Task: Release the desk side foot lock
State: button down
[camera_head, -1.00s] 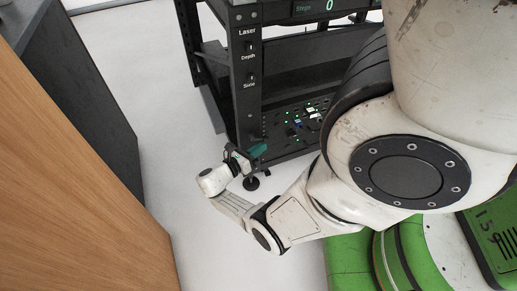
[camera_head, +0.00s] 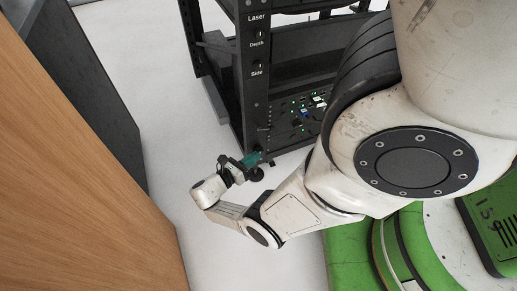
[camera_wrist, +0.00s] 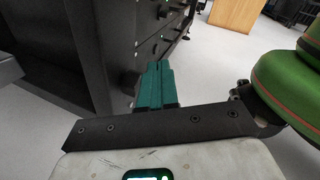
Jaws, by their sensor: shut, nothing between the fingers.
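A black rack-like frame (camera_head: 229,92) with Laser, Depth and Side labels stands at the upper middle of the head view. My gripper (camera_head: 256,157) has teal fingers, shut and empty, just above the foot at the frame's lower corner. I cannot tell whether they touch it. In the wrist view the shut fingers (camera_wrist: 158,68) lie beside the black frame (camera_wrist: 101,50); the foot is not clearly visible there.
A wooden panel (camera_head: 75,170) with a dark cabinet side (camera_head: 85,90) stands at the left. Pale floor (camera_head: 165,130) is free between it and the frame. A panel with small lit switches (camera_head: 303,113) is low on the frame. My green base is at the lower right.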

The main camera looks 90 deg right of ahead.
jog(key=w+a, duration=0.1)
jog(key=w+a+f, duration=0.2)
jog(key=w, duration=0.1)
jog(key=shift+a+b, duration=0.3)
jog(key=shift+b, duration=0.1)
jog(key=shift+s, duration=0.1)
jog(key=w+a+r+m+t+y, duration=0.1)
jog(key=a+r+m+t+y, duration=0.35)
jog(key=a, duration=0.35)
jog(key=w+a+r+m+t+y, duration=0.1)
jog(key=a+r+m+t+y, duration=0.3)
jog(key=a, duration=0.3)
jog(key=w+a+r+m+t+y, duration=0.1)
jog(key=a+r+m+t+y, duration=0.2)
jog(key=a+t, duration=0.4)
notch_tip(320, 180, up, 37)
jog(key=g+p, duration=0.1)
jog(key=p, duration=3.6)
jog(key=shift+w+a+f+m+p, duration=0.2)
jog(key=shift+w+a+m+p, duration=0.05)
jog(key=shift+a+m+p, duration=0.2)
jog(key=shift+g, duration=0.25)
